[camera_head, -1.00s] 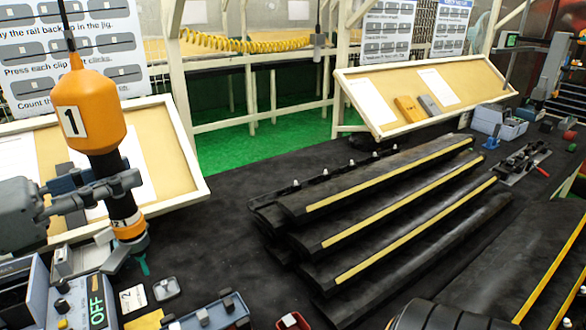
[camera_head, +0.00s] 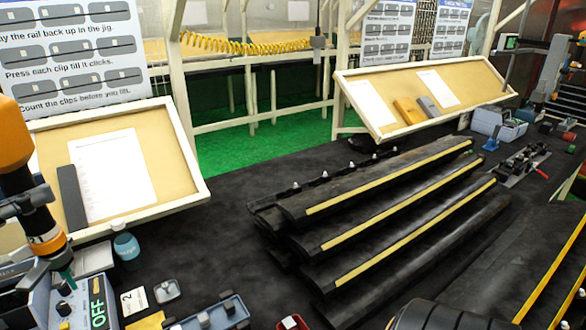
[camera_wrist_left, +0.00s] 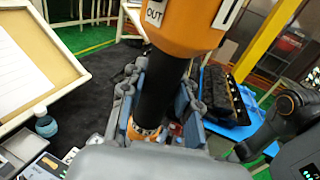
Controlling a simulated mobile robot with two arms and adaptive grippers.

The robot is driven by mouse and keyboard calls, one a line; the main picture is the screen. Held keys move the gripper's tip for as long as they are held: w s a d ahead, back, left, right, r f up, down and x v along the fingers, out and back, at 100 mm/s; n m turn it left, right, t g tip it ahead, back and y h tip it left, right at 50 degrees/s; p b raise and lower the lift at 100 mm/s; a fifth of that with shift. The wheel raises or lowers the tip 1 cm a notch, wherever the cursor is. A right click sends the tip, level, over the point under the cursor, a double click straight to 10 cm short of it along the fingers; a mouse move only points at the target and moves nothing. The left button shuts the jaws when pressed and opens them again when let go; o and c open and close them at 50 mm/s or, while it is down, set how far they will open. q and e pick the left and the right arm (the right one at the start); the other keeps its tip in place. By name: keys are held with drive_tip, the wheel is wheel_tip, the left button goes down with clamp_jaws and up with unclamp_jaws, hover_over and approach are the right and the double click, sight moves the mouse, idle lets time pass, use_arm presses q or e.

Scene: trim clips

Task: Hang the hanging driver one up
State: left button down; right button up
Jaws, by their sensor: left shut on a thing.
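The hanging driver one (camera_head: 14,145) is at the left edge in the head view, partly cut off. It has an orange top, a black body and an orange band above a teal tip. My left gripper (camera_head: 22,207) is shut around its black body and holds it roughly upright, above the grey box with the OFF display (camera_head: 98,314). In the left wrist view the driver's black body (camera_wrist_left: 158,88) sits between the two fingers of the left gripper (camera_wrist_left: 160,100), and its orange top fills the upper middle. The driver's upper end is out of frame. My right gripper does not show.
A tilted board (camera_head: 190,188) with a paper and a dark bar stands behind the driver. A small teal-blue jar (camera_head: 126,246) stands in front of it. Stacked black trims (camera_head: 400,215) with yellow strips fill the middle of the dark table. A blue tray (camera_head: 222,318) lies at the front.

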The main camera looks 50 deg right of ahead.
use_arm(q)
drive_tip(key=w+a+r+t+p, duration=0.1)
drive_tip(key=w+a+r+p, duration=0.1)
drive_tip(key=w+a, duration=0.2)
drive_tip(key=shift+w+a+n, duration=0.15)
drive_tip(key=shift+a+n, duration=0.25)
drive_tip(key=shift+a, duration=0.45)
drive_tip(key=c, duration=0.9)
unclamp_jaws()
drive_tip(key=shift+o, duration=0.5)
drive_tip(key=shift+f, duration=0.1)
drive_tip(key=o, duration=0.8)
